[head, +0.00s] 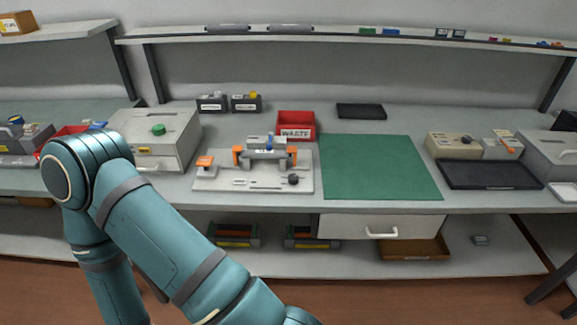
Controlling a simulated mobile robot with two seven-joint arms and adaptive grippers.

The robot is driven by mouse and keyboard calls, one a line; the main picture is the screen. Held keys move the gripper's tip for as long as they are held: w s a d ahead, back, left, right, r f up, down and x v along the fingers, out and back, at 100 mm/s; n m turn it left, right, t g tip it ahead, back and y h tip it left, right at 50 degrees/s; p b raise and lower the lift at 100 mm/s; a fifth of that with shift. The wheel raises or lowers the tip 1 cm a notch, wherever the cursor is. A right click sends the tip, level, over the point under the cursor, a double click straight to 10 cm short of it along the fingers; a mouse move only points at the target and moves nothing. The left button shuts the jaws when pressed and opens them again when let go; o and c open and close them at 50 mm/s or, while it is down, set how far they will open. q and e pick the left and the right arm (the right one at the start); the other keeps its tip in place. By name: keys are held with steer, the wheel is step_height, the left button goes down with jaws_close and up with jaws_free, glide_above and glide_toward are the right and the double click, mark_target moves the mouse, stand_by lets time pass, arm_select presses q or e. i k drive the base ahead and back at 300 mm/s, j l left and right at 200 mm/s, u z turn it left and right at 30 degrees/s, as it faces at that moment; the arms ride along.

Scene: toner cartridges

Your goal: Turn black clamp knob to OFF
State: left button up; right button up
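A small black knob (293,179) sits at the front right of a light grey clamp fixture (222,184) on the bench. Its markings and pointer direction are too small to read. The fixture has orange blocks (205,162) and a blue upright part (270,141), with a grey piece lying across its middle. Neither gripper is in view. One teal arm of mine crosses the lower left, with its bent joint in front of the bench's left part, well to the left of the knob.
A grey box with a green knob (158,130) stands left of the fixture. A red WASTE bin (296,125) is behind it. A green mat (380,167) lies clear to the right. A black tray (488,175) is farther right. A shelf (340,37) runs above.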

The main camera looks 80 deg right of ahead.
mark_target(293, 178)
steer(key=z, duration=2.3)
